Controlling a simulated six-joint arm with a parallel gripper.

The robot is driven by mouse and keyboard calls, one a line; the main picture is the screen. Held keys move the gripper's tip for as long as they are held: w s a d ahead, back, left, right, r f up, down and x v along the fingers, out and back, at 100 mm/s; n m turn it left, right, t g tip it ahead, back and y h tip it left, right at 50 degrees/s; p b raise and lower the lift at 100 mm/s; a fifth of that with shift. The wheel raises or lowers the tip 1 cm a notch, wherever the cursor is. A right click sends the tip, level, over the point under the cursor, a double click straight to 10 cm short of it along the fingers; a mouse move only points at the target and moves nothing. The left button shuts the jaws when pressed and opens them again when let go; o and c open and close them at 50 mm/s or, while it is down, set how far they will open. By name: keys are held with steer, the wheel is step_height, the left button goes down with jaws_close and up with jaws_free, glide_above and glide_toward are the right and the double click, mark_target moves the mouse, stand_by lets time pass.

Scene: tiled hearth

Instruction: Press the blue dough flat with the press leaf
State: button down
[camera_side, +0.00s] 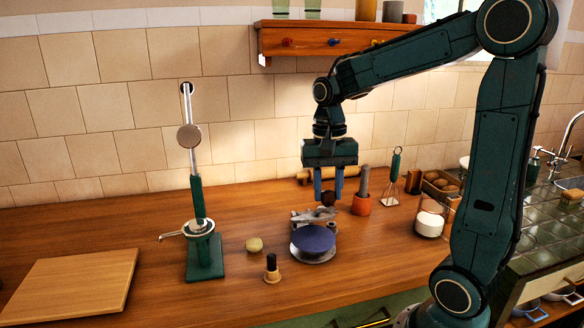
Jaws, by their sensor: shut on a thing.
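The blue dough (313,239) looks like a broad, smooth round on the grey lower plate (314,259) of a small press. Grey metal parts (303,215), which look like part of the press leaf, show just behind and above the dough. I cannot tell the leaf's exact angle. My gripper (328,196) points down over the back of the press, its blue fingers shut on a dark round knob (328,199). The knob seems to belong to the leaf; the fingers partly hide it.
A pale ball (254,244) and a dark-handled stamp (271,270) stand left of the press. A green lever stand (205,262) and a wooden board (70,285) are farther left.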

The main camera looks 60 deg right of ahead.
steer(key=shift+g+y, duration=0.6)
steer(key=shift+y, duration=0.1)
steer(key=shift+w+d+r, duration=0.45)
steer(key=shift+w+r, duration=0.25)
steer(key=shift+w, duration=0.05)
steer(key=shift+w+d+r, duration=0.45)
steer(key=shift+w+r, duration=0.2)
steer(key=shift+w, duration=0.05)
steer(key=shift+w+d+r+g, duration=0.3)
steer(key=shift+d+r, duration=0.25)
steer(key=shift+d, duration=0.05)
steer(key=c, duration=1.1)
jaws_free()
steer(key=shift+s+f, duration=0.1)
steer(key=shift+s+a+f, duration=0.1)
steer(key=shift+a, duration=0.1)
